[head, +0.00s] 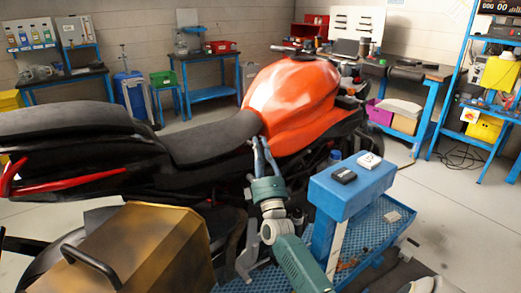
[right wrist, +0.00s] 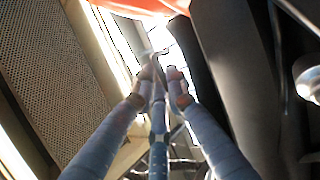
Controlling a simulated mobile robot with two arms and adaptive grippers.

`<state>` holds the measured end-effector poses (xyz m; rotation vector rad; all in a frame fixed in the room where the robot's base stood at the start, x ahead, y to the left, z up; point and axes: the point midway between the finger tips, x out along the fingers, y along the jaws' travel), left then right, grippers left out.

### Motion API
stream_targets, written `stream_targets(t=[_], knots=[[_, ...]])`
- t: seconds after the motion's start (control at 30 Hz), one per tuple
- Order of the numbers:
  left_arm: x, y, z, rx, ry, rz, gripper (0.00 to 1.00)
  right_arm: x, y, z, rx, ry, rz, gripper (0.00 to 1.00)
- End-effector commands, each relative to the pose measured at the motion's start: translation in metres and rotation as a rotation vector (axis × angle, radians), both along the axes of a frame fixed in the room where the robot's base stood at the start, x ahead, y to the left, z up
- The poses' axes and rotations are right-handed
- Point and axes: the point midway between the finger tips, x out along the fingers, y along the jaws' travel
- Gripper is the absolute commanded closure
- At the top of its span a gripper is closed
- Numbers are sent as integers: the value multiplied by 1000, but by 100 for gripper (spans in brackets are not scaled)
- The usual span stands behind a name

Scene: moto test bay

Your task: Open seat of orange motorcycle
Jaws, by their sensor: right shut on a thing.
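The orange motorcycle (head: 290,92) stands across the middle of the head view, its orange tank to the right of the black seat (head: 205,143). The seat lies flat, with the raised rear section (head: 75,118) behind it to the left. My right gripper (head: 259,142) reaches up from below to the seat's front side edge, by the tank. In the right wrist view its fingers (right wrist: 158,82) are close together, with dark bodywork at their right and orange at the top. They appear shut on the seat's edge, but the contact is small and partly hidden. My left gripper is out of view.
A yellow-brown case (head: 150,245) with a black handle stands close in front of the motorcycle. A blue cart (head: 345,190) with small boxes on top stands right of my right arm. Workbenches and shelves line the walls; open floor lies behind the motorcycle.

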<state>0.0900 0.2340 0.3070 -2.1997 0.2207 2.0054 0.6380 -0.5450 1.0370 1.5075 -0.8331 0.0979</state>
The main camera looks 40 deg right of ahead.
Motion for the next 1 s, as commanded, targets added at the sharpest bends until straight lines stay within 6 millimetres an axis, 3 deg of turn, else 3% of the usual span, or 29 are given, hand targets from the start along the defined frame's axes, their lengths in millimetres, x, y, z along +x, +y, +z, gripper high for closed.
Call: stream_targets(t=[0.03, 0.47, 0.7, 1.0], knots=[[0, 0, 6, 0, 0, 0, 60, 0, 0, 15, -34, -4, -2, 100], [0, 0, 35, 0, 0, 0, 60, 2, 29, 109, -399, 32, -2, 100], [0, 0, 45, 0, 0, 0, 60, 5, 63, 157, -626, 55, -2, 100], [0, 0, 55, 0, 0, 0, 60, 11, 120, 205, -910, 87, -1, 100]])
